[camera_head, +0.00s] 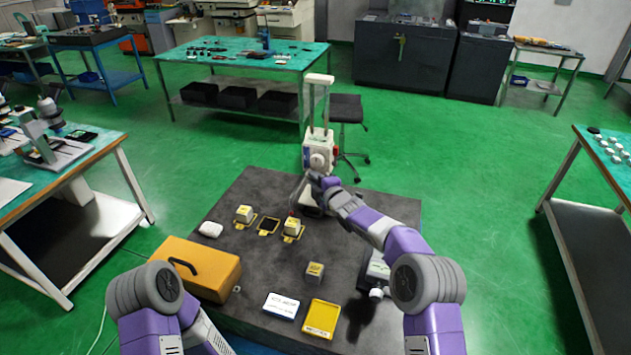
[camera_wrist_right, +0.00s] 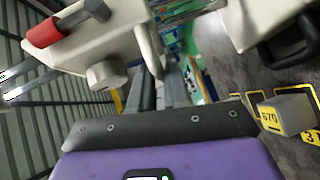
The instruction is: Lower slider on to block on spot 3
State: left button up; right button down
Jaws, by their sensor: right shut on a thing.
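The slider (camera_head: 318,157) is a white housing with a round knob on a tall upright stand behind the dark table's marked spots. In the right wrist view, white parts with a knob (camera_wrist_right: 105,73) and a red grip (camera_wrist_right: 45,33) fill the upper left. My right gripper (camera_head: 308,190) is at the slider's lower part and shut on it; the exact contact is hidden. The block on spot 3 (camera_head: 292,226) is pale with a yellow label, left of and nearer than the gripper. It also shows in the right wrist view (camera_wrist_right: 287,115), beside a "3" mark. My left gripper is out of view.
Another block (camera_head: 244,212) stands on a marked spot at left; the middle spot (camera_head: 268,227) looks empty. A loose block (camera_head: 315,270), an orange case (camera_head: 200,268), a white-and-blue box (camera_head: 282,305) and a yellow tray (camera_head: 321,318) are nearer me.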

notch_tip(320, 180, down, 4)
jog(key=b, duration=0.3)
jog(key=shift+f, duration=0.1)
jog(key=c, duration=1.2)
grip_release()
jog(key=shift+o, duration=0.2)
jog(key=shift+s, duration=0.1)
jog(key=b+v, duration=0.1)
jog(key=v, duration=0.6)
jog(key=shift+s+d, duration=0.15)
